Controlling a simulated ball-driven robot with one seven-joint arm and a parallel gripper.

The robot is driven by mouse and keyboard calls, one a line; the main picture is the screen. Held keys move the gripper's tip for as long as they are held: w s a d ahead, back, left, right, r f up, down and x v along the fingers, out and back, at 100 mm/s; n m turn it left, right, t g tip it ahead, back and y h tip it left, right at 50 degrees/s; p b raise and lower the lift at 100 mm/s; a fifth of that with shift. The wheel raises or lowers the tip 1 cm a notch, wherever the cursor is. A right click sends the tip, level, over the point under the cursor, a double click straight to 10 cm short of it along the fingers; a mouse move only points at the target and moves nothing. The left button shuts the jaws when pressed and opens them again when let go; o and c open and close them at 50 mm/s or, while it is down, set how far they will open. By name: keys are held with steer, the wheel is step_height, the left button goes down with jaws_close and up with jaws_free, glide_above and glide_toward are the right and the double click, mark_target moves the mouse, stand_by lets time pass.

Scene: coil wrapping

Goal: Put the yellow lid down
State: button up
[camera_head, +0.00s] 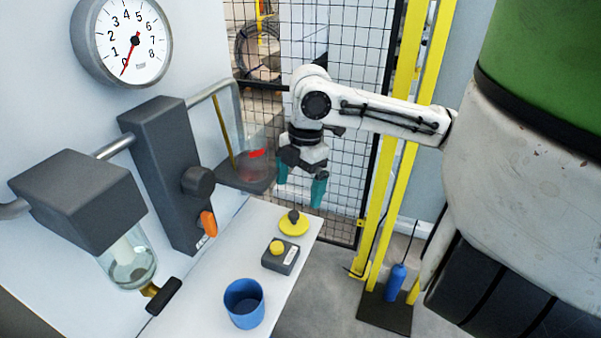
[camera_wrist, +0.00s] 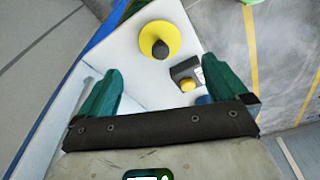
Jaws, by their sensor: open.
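The yellow lid (camera_head: 294,226) is a round disc with a dark knob on top. It lies flat near the far end of the white shelf (camera_head: 212,268). My gripper (camera_head: 301,192) is above the shelf's far end, apart from the lid, with its teal fingers pointing down. In the wrist view the lid (camera_wrist: 159,41) lies beyond the fingertips, and the space between the spread fingers (camera_wrist: 162,82) is empty. My gripper is open and holds nothing.
A grey box with a yellow button (camera_head: 280,257) and a blue cup (camera_head: 244,303) stand on the shelf. A glass container (camera_head: 252,165) on a dark base is left of my gripper. A glass bowl with a valve (camera_head: 130,262) hangs at the left. A mesh fence (camera_head: 345,110) stands behind.

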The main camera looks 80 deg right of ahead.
steer(key=shift+s+d+r, duration=0.1)
steer(key=shift+d+r, duration=0.05)
steer(key=shift+r, duration=0.75)
steer(key=shift+s+d+r, duration=0.1)
steer(key=shift+r, duration=0.8)
